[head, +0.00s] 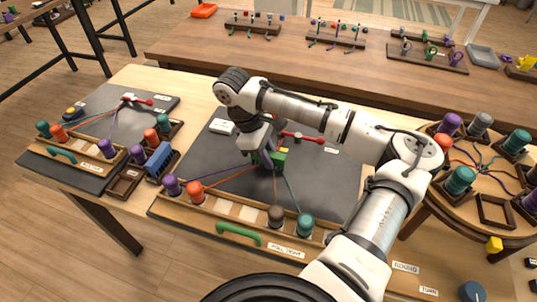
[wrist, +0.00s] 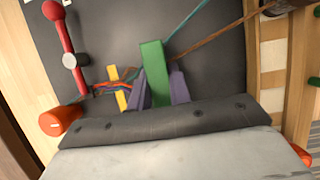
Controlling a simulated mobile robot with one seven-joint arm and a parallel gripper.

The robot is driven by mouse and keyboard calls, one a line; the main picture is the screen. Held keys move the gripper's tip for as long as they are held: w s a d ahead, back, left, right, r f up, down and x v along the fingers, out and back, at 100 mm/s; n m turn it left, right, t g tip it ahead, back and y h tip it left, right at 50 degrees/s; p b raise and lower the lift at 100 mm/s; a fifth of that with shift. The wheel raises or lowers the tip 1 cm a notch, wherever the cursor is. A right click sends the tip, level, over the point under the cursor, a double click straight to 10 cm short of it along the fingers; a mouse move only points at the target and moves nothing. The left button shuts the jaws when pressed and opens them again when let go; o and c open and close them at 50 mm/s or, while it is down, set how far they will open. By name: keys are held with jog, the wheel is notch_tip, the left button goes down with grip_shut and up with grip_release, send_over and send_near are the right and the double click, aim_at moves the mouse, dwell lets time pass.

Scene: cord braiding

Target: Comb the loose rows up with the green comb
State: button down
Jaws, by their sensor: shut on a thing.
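My gripper (wrist: 156,88) is shut on the green comb (wrist: 153,70), a flat upright block between its two grey fingers in the wrist view. In the head view the green comb (head: 276,158) shows partly behind my gripper (head: 266,158), over the dark middle board (head: 218,174). The cords fan from the gathered braid (wrist: 108,88) past the comb, with a teal cord (wrist: 192,27) and a brown cord (wrist: 222,36) to the right. A yellow piece (wrist: 121,101) lies beside the braid. The comb's lower edge is hidden, so I cannot tell whether it touches the cords.
A red-handled clamp (head: 300,137) sits at the board's far end. Purple (head: 172,187), orange (head: 194,192), brown (head: 275,216) and teal (head: 305,225) spools stand along the near edge. A second braiding board stands left, a round spool stand right.

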jog(key=shift+w+d, duration=0.25)
jog(key=shift+w, duration=0.45)
jog(key=shift+w+d, duration=0.2)
jog(key=shift+w, duration=0.5)
jog(key=shift+r+p, duration=0.1)
jog(key=shift+p, duration=0.2)
notch_tip(320, 180, up, 9)
jog(key=s+p, duration=0.1)
jog(key=p, duration=0.7)
jog(key=shift+a+p, duration=0.15)
jog(key=shift+p, duration=0.25)
